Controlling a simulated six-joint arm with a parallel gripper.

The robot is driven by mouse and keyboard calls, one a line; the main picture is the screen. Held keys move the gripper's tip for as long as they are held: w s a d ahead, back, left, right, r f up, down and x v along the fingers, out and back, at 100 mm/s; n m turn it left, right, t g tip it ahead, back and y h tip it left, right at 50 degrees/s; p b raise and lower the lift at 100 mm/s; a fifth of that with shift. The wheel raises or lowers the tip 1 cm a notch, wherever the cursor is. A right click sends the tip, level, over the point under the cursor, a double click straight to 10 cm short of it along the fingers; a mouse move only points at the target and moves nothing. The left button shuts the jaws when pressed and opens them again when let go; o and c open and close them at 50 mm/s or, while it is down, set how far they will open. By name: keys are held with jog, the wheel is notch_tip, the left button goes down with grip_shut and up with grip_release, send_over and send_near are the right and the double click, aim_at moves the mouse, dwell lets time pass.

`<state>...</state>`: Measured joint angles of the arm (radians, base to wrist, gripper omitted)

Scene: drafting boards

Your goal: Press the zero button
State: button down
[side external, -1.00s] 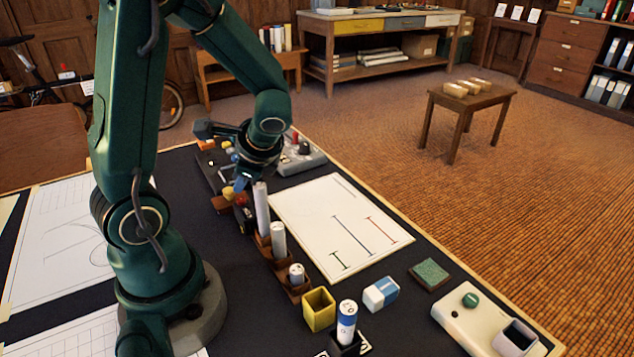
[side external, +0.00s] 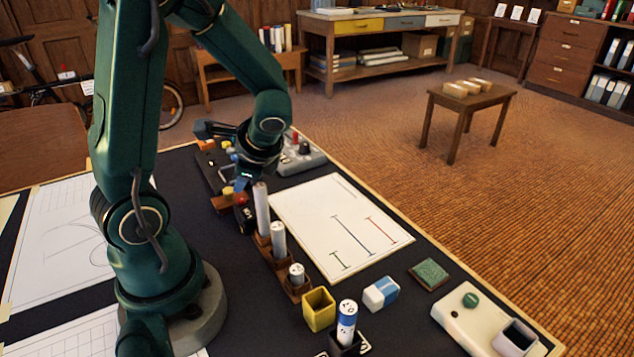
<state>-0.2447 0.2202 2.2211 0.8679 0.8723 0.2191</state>
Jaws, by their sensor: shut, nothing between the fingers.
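My gripper (side external: 245,183) is shut and empty, pointing down at the far left part of the dark board. It is close above a small block with a red top (side external: 240,199) and a brown block with a yellow top (side external: 227,191). I cannot tell whether it touches either. No label reading zero can be made out, so I cannot tell which button is the zero button. A round green button (side external: 471,300) sits on a cream device (side external: 455,317) at the front right, far from my gripper. A grey box (side external: 303,161) with red and black knobs stands behind my gripper.
White cylinders (side external: 262,210) stand in brown holders along the middle. A white sheet (side external: 322,205) covers open space to the right.

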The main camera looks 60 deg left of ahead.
aim_at(242, 201)
jog(key=shift+f, duration=0.15)
dwell(0.3)
jog(key=shift+f, duration=0.3)
jog(key=shift+s+d+f, duration=0.1)
jog(key=shift+f, duration=0.6)
dwell(1.0)
jog(key=shift+r, duration=0.15)
jog(key=shift+s+r, duration=0.15)
jog(key=shift+r, duration=0.5)
jog(key=shift+r, duration=2.6)
